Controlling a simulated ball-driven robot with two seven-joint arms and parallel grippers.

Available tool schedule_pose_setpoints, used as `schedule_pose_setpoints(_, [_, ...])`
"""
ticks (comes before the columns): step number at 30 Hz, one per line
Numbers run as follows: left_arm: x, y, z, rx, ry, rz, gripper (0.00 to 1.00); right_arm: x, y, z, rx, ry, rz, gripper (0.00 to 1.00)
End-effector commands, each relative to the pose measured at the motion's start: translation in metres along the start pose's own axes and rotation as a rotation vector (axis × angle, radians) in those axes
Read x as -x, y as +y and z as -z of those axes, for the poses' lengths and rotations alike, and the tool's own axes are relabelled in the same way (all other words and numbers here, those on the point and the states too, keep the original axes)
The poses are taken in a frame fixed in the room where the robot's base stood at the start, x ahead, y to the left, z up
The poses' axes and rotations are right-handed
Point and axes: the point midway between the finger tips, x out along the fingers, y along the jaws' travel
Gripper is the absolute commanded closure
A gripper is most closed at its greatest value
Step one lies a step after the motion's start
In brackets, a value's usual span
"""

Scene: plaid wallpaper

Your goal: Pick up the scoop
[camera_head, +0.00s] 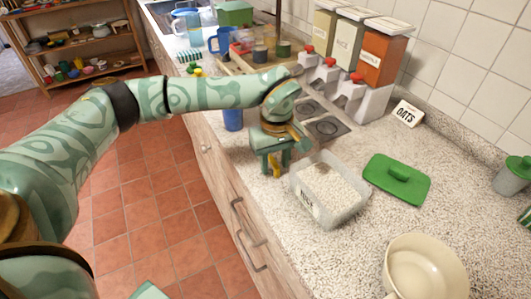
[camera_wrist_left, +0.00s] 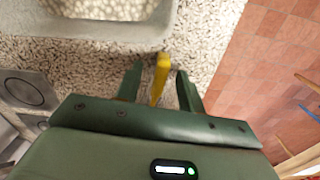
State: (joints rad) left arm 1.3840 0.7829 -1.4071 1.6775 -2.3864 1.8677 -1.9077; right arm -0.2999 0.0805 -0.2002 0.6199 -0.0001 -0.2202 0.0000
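The scoop (camera_wrist_left: 161,76) shows as a narrow yellow piece in the left wrist view, beside the grey rim of the container. In the head view a small yellow part (camera_head: 276,166) shows beneath my left gripper (camera_head: 278,172). In the left wrist view, my left gripper (camera_wrist_left: 157,72) is open, its two fingers on either side of the yellow piece with gaps showing. The rest of the scoop is hidden by the gripper body.
A clear tub of rice (camera_head: 331,191) stands just right of my left gripper. A green lid (camera_head: 397,179) lies beyond it, and a cream bowl (camera_head: 424,272) stands nearer. Dispensers (camera_head: 340,45) line the wall. The counter's front edge is close to the gripper.

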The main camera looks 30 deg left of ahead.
Motion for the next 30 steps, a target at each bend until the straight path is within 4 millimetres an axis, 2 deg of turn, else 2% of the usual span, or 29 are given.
schedule_pose_setpoints(7, [-0.002, 0.000, 0.000, 0.000, 0.000, -0.001, 0.61, 0.000, 0.000, 0.000, 0.000, 0.000, 0.000, 0.63])
schedule_pose_setpoints(8, [-0.002, 0.000, 0.000, 0.000, 0.000, -0.001, 0.66, 0.000, 0.000, 0.000, 0.000, 0.000, 0.000, 0.63])
schedule_pose_setpoints(9, [-0.002, 0.000, 0.000, -0.001, 0.000, -0.001, 0.78, 0.000, 0.000, 0.000, 0.000, 0.000, 0.000, 0.63])
schedule_pose_setpoints(12, [-0.002, 0.000, 0.000, -0.001, 0.000, -0.001, 1.00, 0.000, 0.000, 0.000, 0.000, 0.000, 0.000, 0.63])
schedule_pose_setpoints(23, [0.000, 0.000, 0.000, -0.001, 0.001, -0.002, 1.00, 0.001, 0.000, 0.000, 0.000, 0.001, 0.000, 0.63])
schedule_pose_setpoints(26, [0.008, 0.001, 0.000, 0.000, 0.002, -0.004, 1.00, 0.004, 0.000, 0.001, 0.000, 0.003, -0.001, 0.63])
schedule_pose_setpoints(30, [0.030, 0.001, 0.001, 0.000, 0.004, -0.006, 1.00, 0.012, 0.001, 0.004, -0.001, 0.010, -0.003, 0.63])
